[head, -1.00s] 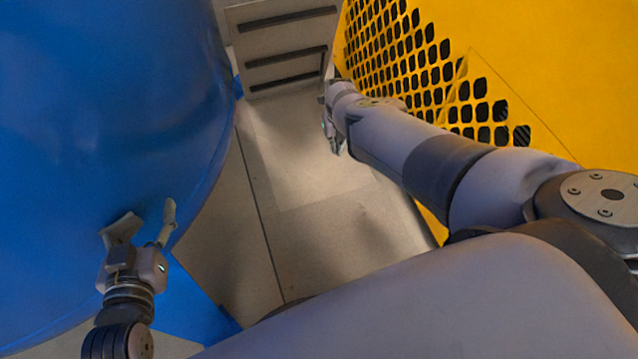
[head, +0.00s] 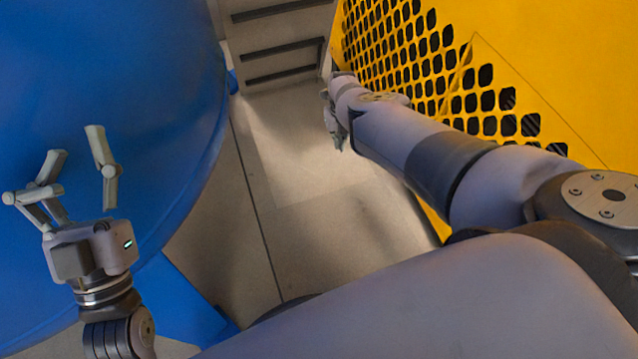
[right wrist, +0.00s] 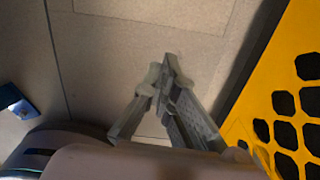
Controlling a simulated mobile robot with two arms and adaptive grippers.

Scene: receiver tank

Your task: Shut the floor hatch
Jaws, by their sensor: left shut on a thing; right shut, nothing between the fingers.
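A lighter rectangular panel (head: 315,165) with thin seams lies level with the beige floor in the head view; I cannot tell for sure that it is the hatch. Part of a seamed rectangle (right wrist: 155,8) shows at the top of the right wrist view. My right gripper (head: 338,142) is over the floor beside the yellow guard. In the right wrist view its fingertips (right wrist: 168,75) meet, with nothing between them. My left gripper (head: 78,155) is at the far left, in front of the blue tank. Its fingers stand apart and nothing shows between them.
The big blue tank (head: 110,75) fills the left, with a blue foot (head: 185,310) below it. A yellow guard with holes (head: 560,70) bounds the right. A grey slotted box (head: 280,50) stands at the far end. The floor strip between is clear.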

